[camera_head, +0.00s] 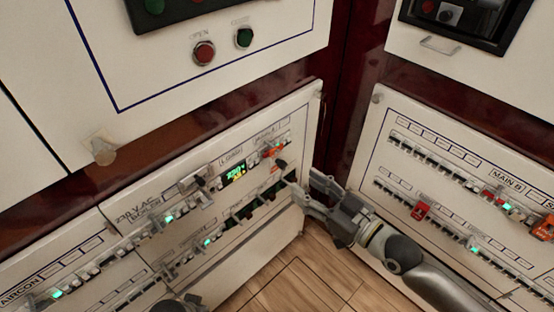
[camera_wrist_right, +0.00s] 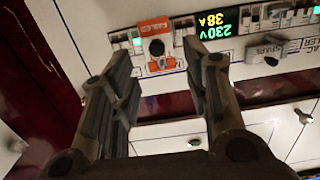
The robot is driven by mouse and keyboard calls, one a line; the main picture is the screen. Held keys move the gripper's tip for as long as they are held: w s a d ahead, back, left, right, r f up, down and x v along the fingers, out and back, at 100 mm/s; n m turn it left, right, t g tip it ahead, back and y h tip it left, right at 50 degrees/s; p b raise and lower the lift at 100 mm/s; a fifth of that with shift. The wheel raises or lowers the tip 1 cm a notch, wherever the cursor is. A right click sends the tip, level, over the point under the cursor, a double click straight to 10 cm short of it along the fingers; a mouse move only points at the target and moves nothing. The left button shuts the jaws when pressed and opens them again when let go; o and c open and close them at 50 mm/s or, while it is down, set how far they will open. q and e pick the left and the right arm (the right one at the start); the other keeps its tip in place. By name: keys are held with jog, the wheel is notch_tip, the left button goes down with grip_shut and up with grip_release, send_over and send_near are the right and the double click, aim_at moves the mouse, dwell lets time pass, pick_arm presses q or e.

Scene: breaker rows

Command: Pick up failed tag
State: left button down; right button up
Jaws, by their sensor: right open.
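The failed tag (camera_wrist_right: 154,40) is an orange piece with a black round knob, lettered FAILED, on a breaker row. It also shows as a small orange patch in the head view (camera_head: 271,152), on the left panel near its right edge. My right gripper (camera_head: 300,189) is in front of that panel, beside and below the tag. In the right wrist view its open fingers (camera_wrist_right: 157,75) are on either side of the tag's lower end, with nothing held. Whether a finger touches the tag cannot be told. My left gripper is not clearly seen.
A grey SPARE tag with a black knob (camera_wrist_right: 268,52) sits beyond the lit 230V display (camera_wrist_right: 217,22). The right panel (camera_head: 450,160) carries breaker rows with a red piece (camera_head: 420,211) and an orange piece (camera_head: 544,230). Wooden floor (camera_head: 300,285) shows between the panels.

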aim_at(285, 167)
jog(key=x, duration=0.8)
jog(key=shift+w+d+b, duration=0.15)
jog(key=shift+d+b, duration=0.1)
jog(key=shift+b, duration=0.05)
pick_arm(q)
notch_tip(285, 167, up, 3)
jog(key=shift+w+f, duration=0.1)
jog(key=shift+f, duration=0.05)
jog(key=shift+a, duration=0.1)
jog(key=shift+f, duration=0.1)
pick_arm(e)
jog(key=c, duration=0.8)
jog(key=shift+c, duration=0.2)
